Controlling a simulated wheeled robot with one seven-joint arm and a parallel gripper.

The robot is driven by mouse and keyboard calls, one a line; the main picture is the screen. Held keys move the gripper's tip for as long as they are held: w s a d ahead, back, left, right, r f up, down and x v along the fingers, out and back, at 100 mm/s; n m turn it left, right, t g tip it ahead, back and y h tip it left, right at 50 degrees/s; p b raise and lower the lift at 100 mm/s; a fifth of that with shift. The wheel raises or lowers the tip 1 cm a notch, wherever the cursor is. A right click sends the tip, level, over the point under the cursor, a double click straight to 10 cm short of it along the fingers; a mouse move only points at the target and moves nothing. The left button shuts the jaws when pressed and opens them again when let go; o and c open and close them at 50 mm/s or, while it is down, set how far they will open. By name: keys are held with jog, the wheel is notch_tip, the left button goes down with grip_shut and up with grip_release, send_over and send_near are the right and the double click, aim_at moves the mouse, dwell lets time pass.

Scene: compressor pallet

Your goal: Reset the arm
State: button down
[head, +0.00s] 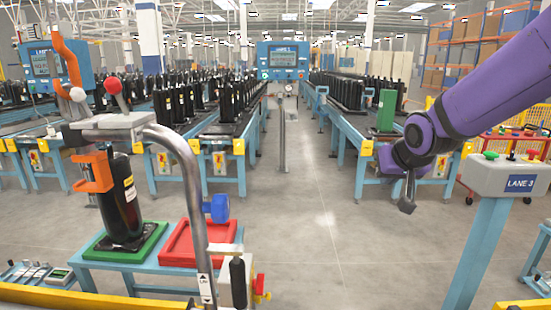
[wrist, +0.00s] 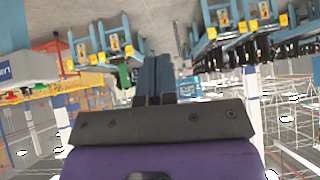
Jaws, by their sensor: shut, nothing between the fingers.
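My purple arm reaches in from the upper right of the head view. My gripper (head: 407,205) hangs from its end above open floor and points down. In the wrist view the two dark fingers of my gripper (wrist: 154,75) lie side by side, closed together. Nothing shows between them, and the gripper touches nothing that I can see.
The Lane 3 control post (head: 509,180) stands close right of my gripper. A conveyor (head: 375,158) with a green block (head: 386,110) lies behind it. A black compressor (head: 120,205) stands on a green tray at left, beside a red tray (head: 200,243). The middle floor is clear.

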jog(key=s+d+r+g, duration=0.1)
jog(key=s+r, duration=0.1)
jog(key=s, duration=0.7)
jog(key=s+d+r+g, duration=0.1)
jog(key=s+d+r, duration=0.1)
jog(key=s, duration=0.7)
jog(key=s+d+r+g, duration=0.1)
jog(key=s+d+r, duration=0.1)
jog(key=s, duration=0.7)
jog(key=shift+s+h, duration=0.25)
jog(key=shift+h, duration=0.05)
jog(key=shift+a, duration=0.1)
